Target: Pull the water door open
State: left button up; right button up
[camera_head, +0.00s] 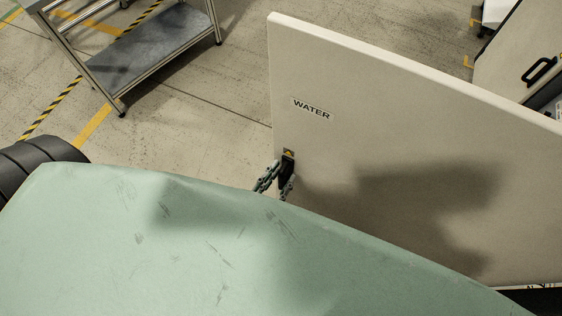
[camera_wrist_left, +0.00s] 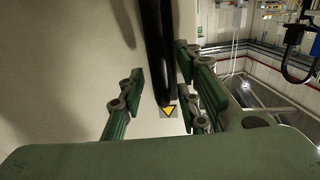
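The water door (camera_head: 400,130) is a large off-white panel with a "WATER" label (camera_head: 312,109), right of centre in the head view. Its black handle (camera_head: 288,167) is near the left edge, below the label. My left gripper (camera_head: 275,182) is at the handle, its dark fingers showing past my large green arm, which hides the rest of it. In the left wrist view the handle (camera_wrist_left: 157,45) runs between the fingers of the left gripper (camera_wrist_left: 163,82), with gaps visible on both sides. The fingers are apart. My right gripper is not in view.
A metal cart (camera_head: 155,45) stands on the floor at the upper left, beside yellow and striped floor markings. Another pale panel with a black handle (camera_head: 539,72) is at the upper right. Floor (camera_head: 215,110) between cart and door is clear.

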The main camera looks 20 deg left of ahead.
pick_arm(q)
jog(key=s+a, duration=0.1)
jog(key=s, duration=1)
jog(key=shift+s+a, duration=0.3)
jog(key=shift+a, duration=0.05)
